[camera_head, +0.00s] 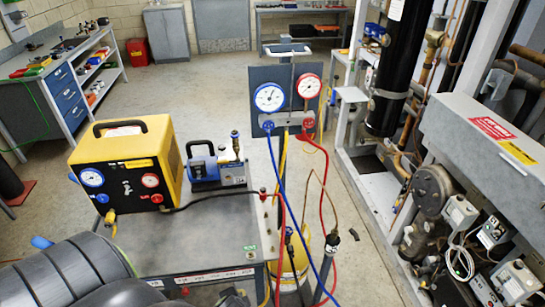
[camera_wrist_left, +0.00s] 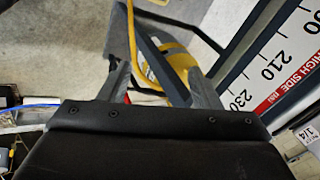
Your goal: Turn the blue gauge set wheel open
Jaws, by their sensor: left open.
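The blue set wheel (camera_head: 268,126) sits on the manifold below the blue-rimmed gauge (camera_head: 270,97) in the head view. A red wheel (camera_head: 308,124) sits to its right, below the red-rimmed gauge (camera_head: 309,86). My left arm (camera_head: 75,270) comes in at the bottom left, well short of the manifold. My left gripper (camera_wrist_left: 158,72) shows in the wrist view with its fingers apart and nothing held between them. The blue wheel is not seen in that view. My right gripper is not in view.
A yellow machine (camera_head: 125,165) and a blue-grey pump (camera_head: 218,165) stand on the cart (camera_head: 210,235). Blue and red hoses hang below the manifold, near a yellow cylinder (camera_head: 290,265). A compressor rack (camera_head: 475,135) fills the right. A high-side scale (camera_wrist_left: 280,75) is close in the wrist view.

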